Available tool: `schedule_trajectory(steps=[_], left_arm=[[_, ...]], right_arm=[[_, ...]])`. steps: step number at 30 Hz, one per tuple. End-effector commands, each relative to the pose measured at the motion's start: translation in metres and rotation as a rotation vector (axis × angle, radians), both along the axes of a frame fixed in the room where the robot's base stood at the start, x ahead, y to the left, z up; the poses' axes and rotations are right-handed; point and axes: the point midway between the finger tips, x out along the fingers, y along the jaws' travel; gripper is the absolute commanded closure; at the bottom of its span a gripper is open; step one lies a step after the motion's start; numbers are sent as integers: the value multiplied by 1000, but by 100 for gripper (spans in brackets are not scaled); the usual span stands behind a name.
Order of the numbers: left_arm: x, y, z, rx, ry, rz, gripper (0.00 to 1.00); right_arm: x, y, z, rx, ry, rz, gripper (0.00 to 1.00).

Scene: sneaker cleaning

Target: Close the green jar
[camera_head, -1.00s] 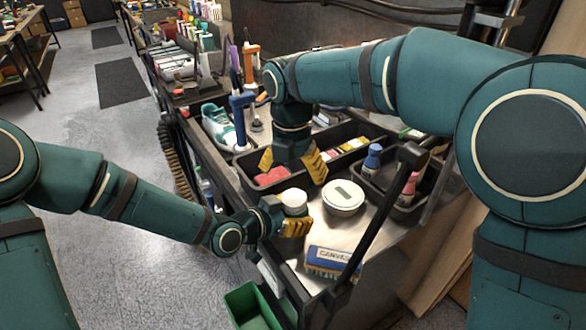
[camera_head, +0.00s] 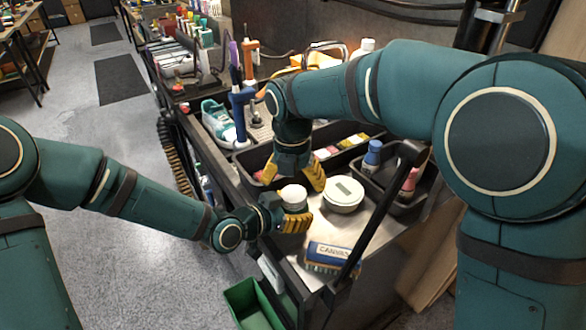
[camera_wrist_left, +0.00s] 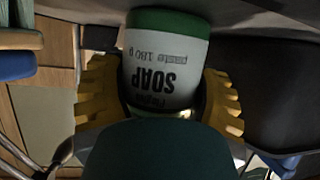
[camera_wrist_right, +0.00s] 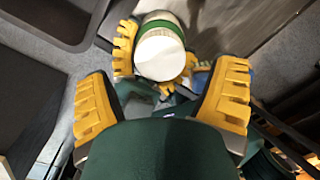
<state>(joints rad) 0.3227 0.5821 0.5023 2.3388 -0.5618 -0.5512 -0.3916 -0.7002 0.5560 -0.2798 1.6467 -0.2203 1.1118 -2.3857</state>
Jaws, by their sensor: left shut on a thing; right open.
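The green jar (camera_head: 293,194) is a small upright container with a white top, near the cart's front-left edge. In the left wrist view its white side (camera_wrist_left: 163,75) reads "SOAP" upside down, with a green band at the picture's top. My left gripper (camera_head: 292,218) is shut around its side. My right gripper (camera_head: 295,181) is open and empty, pointing down just above and behind the jar. In the right wrist view the round white top (camera_wrist_right: 160,55) shows beyond my open fingers, with a green band. I cannot tell whether that top is a separate lid.
A round cream tin (camera_head: 343,191) stands right of the jar. A blue "CANVAS" brush (camera_head: 331,256) lies in front. A black tray (camera_head: 262,160) is behind, and another tray with blue and pink bottles (camera_head: 373,155) is at right. A green bin (camera_head: 252,303) sits below.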

Motion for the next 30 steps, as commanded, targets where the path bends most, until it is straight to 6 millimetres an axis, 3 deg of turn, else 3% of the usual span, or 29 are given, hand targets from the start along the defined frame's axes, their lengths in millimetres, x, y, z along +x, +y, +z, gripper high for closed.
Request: schedule_trajectory(steps=[3, 9, 20, 26, 30], left_arm=[[0, 0, -1, 1, 2, 0, 100], [0, 0, -1, 1, 2, 0, 100], [0, 0, -1, 1, 2, 0, 100], [0, 0, -1, 1, 2, 0, 100], [0, 0, -1, 1, 2, 0, 100]], right_arm=[[0, 0, -17, -1, 3, 1, 15], [0, -1, -34, -1, 1, 1, 15], [0, -1, -36, 0, 1, 0, 16], [0, -1, -36, 0, 1, 0, 86], [0, -1, -36, 0, 1, 0, 89]])
